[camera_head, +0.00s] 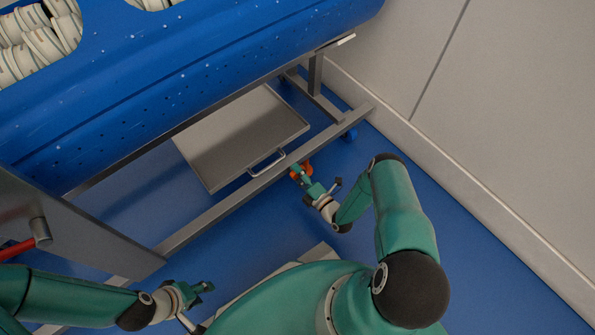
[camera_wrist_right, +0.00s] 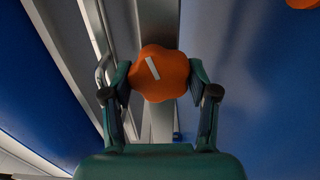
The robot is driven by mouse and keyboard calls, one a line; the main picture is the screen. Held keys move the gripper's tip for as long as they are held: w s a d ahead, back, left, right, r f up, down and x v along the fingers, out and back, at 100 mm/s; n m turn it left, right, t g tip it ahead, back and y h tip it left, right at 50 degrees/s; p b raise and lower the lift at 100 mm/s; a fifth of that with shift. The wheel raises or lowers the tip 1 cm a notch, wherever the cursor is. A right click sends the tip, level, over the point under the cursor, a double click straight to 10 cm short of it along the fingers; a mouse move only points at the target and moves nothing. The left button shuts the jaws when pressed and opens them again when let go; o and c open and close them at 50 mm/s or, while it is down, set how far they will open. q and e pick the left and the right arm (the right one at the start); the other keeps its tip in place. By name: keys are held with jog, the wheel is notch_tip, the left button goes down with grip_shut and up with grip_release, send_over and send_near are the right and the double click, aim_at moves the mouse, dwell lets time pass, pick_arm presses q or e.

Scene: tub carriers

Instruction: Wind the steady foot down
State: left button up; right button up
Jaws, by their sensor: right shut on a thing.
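The steady foot's orange lobed handwheel (camera_wrist_right: 160,73) has a pale stripe on its top. It sits between the fingers of my right gripper (camera_wrist_right: 160,88), which is shut on it. In the head view the orange handwheel (camera_head: 301,171) shows beside the lower frame rail, partly covered by my right gripper (camera_head: 303,176). The foot under the handwheel is hidden. My left gripper (camera_head: 205,290) is at the bottom left, away from the handwheel. Its fingers are too small and angled to tell whether they are open.
A big blue perforated tub (camera_head: 190,85) stands on a grey steel frame (camera_head: 215,212). A grey tray with a handle (camera_head: 240,135) lies under it. A second orange part (camera_wrist_right: 302,3) shows at the wrist view's top right. A pale wall (camera_head: 500,110) is on the right. Blue floor (camera_head: 480,270) is clear.

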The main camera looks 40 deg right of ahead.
jog(key=shift+s+a+f+n+p, duration=0.15)
jog(key=shift+n+p, duration=0.1)
jog(key=shift+n, duration=0.35)
jog(key=shift+w+a+f+n+p, duration=0.1)
jog(key=shift+n+p, duration=0.1)
jog(key=shift+n, duration=0.4)
jog(key=o, duration=1.1)
jog(key=shift+o, duration=0.3)
jog(key=shift+d, duration=0.15)
jog(key=shift+r, duration=0.1)
jog(key=s, duration=1.2)
jog(key=shift+d, duration=0.45)
